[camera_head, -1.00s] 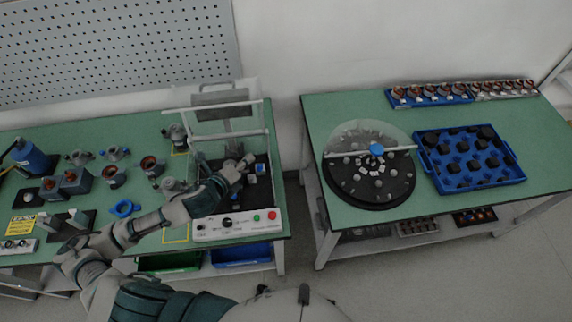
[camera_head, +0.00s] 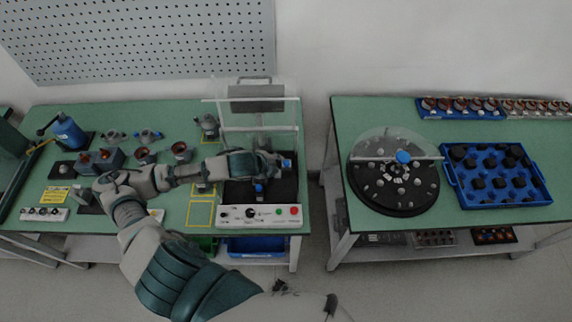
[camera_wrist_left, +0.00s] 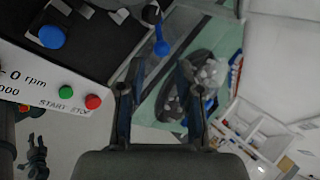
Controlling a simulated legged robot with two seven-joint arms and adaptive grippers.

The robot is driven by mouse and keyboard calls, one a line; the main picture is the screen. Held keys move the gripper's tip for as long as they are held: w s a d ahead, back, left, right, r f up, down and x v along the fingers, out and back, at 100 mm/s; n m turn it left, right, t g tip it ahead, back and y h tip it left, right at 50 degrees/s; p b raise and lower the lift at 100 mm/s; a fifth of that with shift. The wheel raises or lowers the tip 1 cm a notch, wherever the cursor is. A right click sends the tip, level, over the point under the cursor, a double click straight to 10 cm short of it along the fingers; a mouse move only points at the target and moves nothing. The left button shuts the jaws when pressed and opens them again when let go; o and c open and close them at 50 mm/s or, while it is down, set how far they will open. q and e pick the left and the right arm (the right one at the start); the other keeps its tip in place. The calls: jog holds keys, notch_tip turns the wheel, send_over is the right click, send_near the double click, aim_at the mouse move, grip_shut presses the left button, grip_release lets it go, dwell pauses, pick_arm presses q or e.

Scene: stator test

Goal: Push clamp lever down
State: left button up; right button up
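The clamp lever has a blue tip and a dark arm; in the left wrist view its tip (camera_wrist_left: 161,47) lies ahead of the gap between my fingers, apart from them as far as I can see. In the head view a blue piece that looks like this tip (camera_head: 287,163) is just right of my left gripper (camera_head: 272,162). My left gripper also shows in the left wrist view (camera_wrist_left: 158,75), with two dark fingers spread and nothing between them. A second, round blue part (camera_head: 259,188) sits on the dark test base (camera_head: 235,190). My right gripper is not in view.
The control panel (camera_head: 250,215) with green and red buttons fronts the test base. A clear guard (camera_head: 262,115) stands raised behind my gripper. The right table holds a round turntable (camera_head: 372,202) and a blue tray (camera_head: 455,190). A floor gap separates the tables.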

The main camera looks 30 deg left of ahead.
aim_at(285, 164)
pick_arm(q)
jog(key=x, duration=0.7)
jog(key=shift+d, duration=0.25)
jog(key=shift+w+d+f, duration=0.25)
jog(key=shift+w+f, duration=0.15)
jog(key=shift+a, duration=0.15)
jog(key=shift+a, duration=0.15)
jog(key=shift+c, duration=0.8)
jog(key=shift+a+f, duration=0.1)
jog(key=shift+a, duration=0.05)
grip_shut()
